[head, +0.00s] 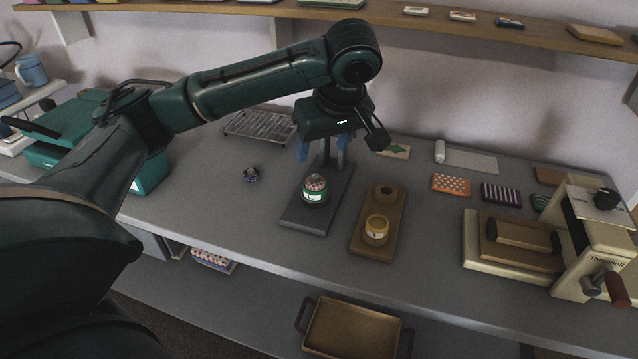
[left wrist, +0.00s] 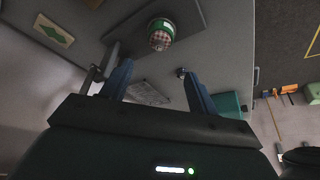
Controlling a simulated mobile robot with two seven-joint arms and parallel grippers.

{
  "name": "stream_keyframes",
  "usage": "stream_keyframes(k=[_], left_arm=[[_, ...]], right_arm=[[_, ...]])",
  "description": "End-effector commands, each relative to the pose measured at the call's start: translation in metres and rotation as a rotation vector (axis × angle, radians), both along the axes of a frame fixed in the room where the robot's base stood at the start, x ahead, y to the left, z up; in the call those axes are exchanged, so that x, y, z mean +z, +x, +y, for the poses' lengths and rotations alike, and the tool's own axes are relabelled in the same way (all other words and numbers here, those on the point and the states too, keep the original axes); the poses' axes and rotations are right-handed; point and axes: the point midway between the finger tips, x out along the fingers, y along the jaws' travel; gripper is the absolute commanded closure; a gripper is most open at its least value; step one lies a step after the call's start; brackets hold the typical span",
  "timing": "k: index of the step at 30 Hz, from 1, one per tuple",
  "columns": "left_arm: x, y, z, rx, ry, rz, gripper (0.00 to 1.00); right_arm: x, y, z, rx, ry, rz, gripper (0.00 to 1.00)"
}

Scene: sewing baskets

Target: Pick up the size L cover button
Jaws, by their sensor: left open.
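A green, white-labelled piece with a red-and-white checked top (head: 315,188) stands upright on a dark base plate (head: 296,214). It also shows in the left wrist view (left wrist: 160,33), beyond my fingertips. A yellow, pale-labelled piece (head: 376,229) stands on a wooden board (head: 371,252). A small dark patterned piece (head: 251,175) lies on the counter to the left. I cannot read any size mark, so I cannot tell which is size L. My left gripper (head: 322,150) is open and empty, above and behind the dark base plate. My right gripper is not in view.
A thin upright post (head: 326,150) rises from the plate's back, close to my left fingers. A wire rack (head: 259,125) lies behind left. The counter's front left is clear.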

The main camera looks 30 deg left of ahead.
Motion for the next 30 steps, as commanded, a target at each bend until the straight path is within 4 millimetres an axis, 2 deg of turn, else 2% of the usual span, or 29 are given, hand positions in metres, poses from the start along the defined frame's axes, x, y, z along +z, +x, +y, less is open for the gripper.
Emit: stream_keyframes(k=[1, 3, 11, 21, 30], left_arm=[[-0.017, 0.001, 0.003, 0.001, -0.002, 0.004, 0.4], [-0.026, 0.004, 0.007, 0.001, 0.0, 0.003, 0.4], [-0.043, 0.009, 0.015, 0.0, 0.0, 0.0, 0.4], [-0.086, 0.018, 0.027, 0.0, 0.0, 0.001, 0.4], [-0.09, 0.019, 0.029, -0.001, 0.0, 0.0, 0.4]], right_arm=[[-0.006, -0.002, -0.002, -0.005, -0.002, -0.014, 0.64], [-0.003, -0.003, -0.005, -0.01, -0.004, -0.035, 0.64], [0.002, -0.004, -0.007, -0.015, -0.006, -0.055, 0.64], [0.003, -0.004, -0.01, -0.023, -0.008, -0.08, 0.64], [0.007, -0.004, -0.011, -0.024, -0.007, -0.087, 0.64]])
